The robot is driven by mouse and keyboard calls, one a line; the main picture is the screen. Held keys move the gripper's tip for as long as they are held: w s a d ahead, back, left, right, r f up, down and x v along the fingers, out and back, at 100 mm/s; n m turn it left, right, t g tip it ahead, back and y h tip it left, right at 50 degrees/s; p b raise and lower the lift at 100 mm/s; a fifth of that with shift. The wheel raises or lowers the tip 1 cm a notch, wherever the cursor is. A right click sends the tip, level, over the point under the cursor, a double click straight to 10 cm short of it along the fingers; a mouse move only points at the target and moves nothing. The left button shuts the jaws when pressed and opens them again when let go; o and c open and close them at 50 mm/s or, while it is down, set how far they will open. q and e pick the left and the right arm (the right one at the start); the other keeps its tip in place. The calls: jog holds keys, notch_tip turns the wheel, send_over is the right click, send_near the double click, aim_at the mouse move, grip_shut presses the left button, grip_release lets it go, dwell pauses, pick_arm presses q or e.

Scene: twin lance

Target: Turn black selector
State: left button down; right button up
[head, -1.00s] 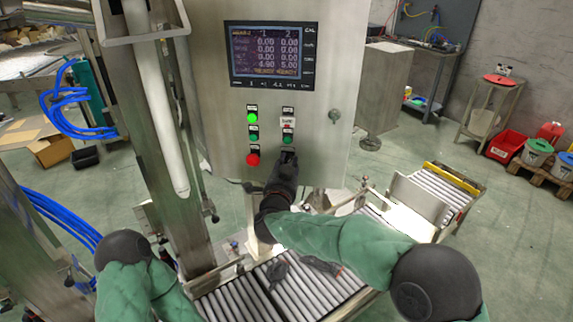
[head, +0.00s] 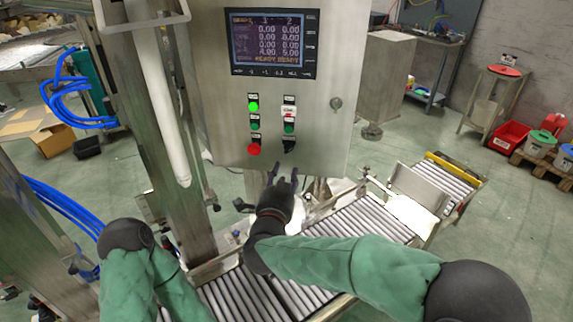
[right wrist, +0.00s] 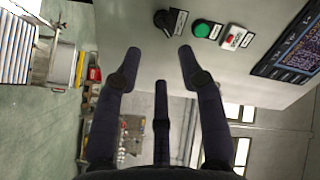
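The black selector (head: 289,146) is at the bottom of the right column of controls on the grey control panel (head: 225,120). It also shows at the top of the right wrist view (right wrist: 165,20), its handle slanted. My right gripper (head: 284,172) is just below the panel's lower edge, apart from the selector. In the right wrist view the dark fingers of my right gripper (right wrist: 160,54) are spread with nothing between them. My left gripper is out of sight; only my left arm shows at lower left.
A green button (head: 289,128) and a white-and-red control (head: 289,111) sit above the selector. A lit green button (head: 253,106) and a red button (head: 253,149) are in the left column. A roller conveyor (head: 365,230) lies below the panel.

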jog(key=shift+s+a, duration=0.15)
jog(key=shift+s, duration=0.9)
jog(key=s+d+f+n+g+y, duration=0.1)
jog(key=d+f+n+g+y, duration=0.2)
jog(key=f, duration=1.3)
jog(key=d+f+n+g+y, duration=0.1)
jog(key=d+f+n+g, duration=0.3)
jog(key=f, duration=1.2)
jog(key=s+d+f+g+y, duration=0.1)
jog(key=s+d+f+g, duration=0.1)
jog(key=s+f+g, duration=0.3)
jog(key=s+d+f+n+g+y, duration=0.1)
jog(key=s+f+g, duration=0.4)
jog(key=s+f, duration=0.8)
jog(key=s, duration=0.8)
jog(key=shift+d+f+n+y, duration=0.25)
jog(key=shift+d+n+y, duration=0.05)
jog(key=shift+d+y, duration=0.1)
